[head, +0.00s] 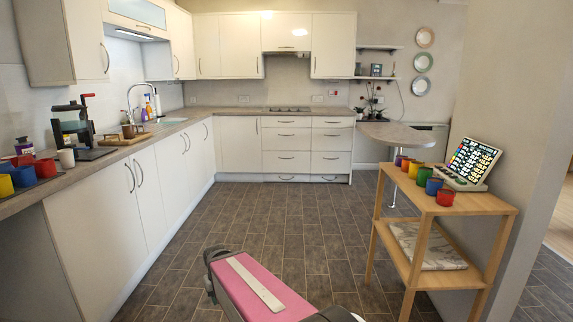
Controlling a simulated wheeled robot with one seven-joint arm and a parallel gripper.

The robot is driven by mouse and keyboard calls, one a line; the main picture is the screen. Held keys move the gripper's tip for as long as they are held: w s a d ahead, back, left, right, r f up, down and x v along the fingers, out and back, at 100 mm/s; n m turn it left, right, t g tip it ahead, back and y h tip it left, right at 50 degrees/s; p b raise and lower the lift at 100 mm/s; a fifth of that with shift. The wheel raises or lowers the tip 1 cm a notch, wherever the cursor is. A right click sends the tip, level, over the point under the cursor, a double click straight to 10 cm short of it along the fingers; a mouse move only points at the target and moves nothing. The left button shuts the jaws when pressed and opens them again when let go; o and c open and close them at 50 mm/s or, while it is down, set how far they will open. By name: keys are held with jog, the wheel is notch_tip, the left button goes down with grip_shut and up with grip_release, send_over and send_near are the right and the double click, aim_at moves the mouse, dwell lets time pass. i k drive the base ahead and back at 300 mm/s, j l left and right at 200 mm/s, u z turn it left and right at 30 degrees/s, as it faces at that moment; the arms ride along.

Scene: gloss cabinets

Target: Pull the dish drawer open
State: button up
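Two side-by-side stacks of white drawers with bar handles stand in the back run of cabinets, a left stack (287,145) and a right stack (331,145). All their fronts look shut and flush. No label shows which one is the dish drawer, and I cannot tell what is inside. A pink and dark part of my own body shows at the bottom centre, well short of the drawers. My gripper's fingers do not show.
Tiled floor (285,225) lies clear up to the drawers. A long counter (100,155) runs along the left. A wooden shelf table (440,190) with several coloured cups stands at the right. A rounded counter (397,134) juts out at the back right.

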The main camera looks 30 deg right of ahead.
aim_at(273, 161)
jog(key=i+l+z, duration=0.25)
jog(key=i+z, duration=0.2)
jog(key=i+l+z, duration=0.1)
jog(key=i+z, duration=0.4)
jog(key=i, duration=3.15)
jog(key=i+u, duration=0.1)
jog(key=i, duration=0.45)
jog(key=i+l+u, duration=0.1)
jog(key=i, duration=0.45)
jog(key=i+l+u, duration=0.15)
jog(key=i, duration=0.4)
jog(key=i+l+u, duration=0.1)
jog(key=i, duration=0.45)
jog(key=l, duration=0.1)
